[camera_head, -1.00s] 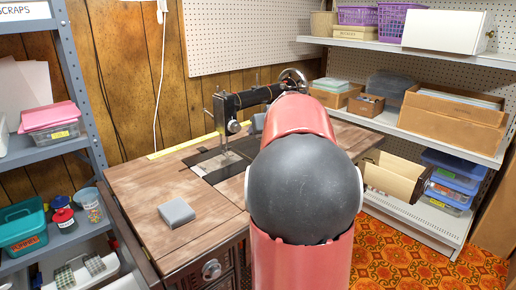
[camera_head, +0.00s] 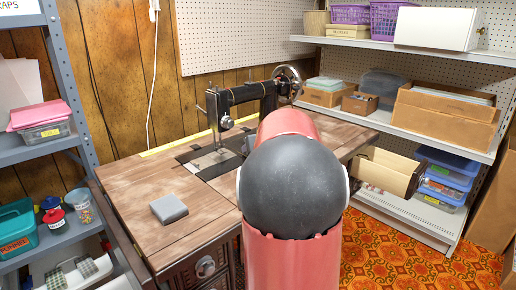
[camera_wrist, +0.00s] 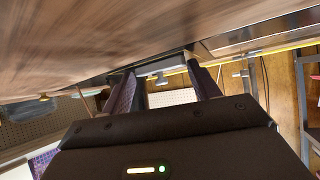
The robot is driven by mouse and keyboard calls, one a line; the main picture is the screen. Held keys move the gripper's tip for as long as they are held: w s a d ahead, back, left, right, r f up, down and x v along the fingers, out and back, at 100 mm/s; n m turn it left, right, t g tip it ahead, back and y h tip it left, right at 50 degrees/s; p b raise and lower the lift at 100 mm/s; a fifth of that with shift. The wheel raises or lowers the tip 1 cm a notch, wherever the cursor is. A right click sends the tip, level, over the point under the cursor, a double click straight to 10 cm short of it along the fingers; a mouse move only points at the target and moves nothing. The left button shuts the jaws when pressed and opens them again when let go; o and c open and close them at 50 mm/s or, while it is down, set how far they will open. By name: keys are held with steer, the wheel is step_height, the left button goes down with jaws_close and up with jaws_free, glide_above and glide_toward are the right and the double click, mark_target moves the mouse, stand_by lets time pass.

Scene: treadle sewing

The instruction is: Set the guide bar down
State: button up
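My gripper (camera_wrist: 163,78) shows in the wrist view with its two dark fingers spaced apart, tips close to the wooden table top. A pale grey strip (camera_wrist: 162,66) shows between the fingertips. I cannot tell whether it is the guide bar held there or part of the machine bed behind. In the head view my arm hides the gripper, and I cannot make out the guide bar for sure. The black sewing machine (camera_head: 240,95) stands at the back of the wooden sewing table (camera_head: 145,185), just beyond my arm.
A grey block (camera_head: 168,208) lies on the table's left part. A yellow strip (camera_head: 170,147) runs along its back edge. Shelves with boxes (camera_head: 440,115) stand right, and a shelf rack with tubs (camera_head: 15,228) left. The table's left top is otherwise clear.

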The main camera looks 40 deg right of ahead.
steer(key=o, duration=0.4)
steer(key=shift+c, duration=0.2)
steer(key=shift+r+p, duration=0.3)
steer(key=shift+p, duration=0.05)
steer(key=v, duration=1.2)
steer(key=shift+f, duration=0.15)
steer(key=shift+s, duration=0.1)
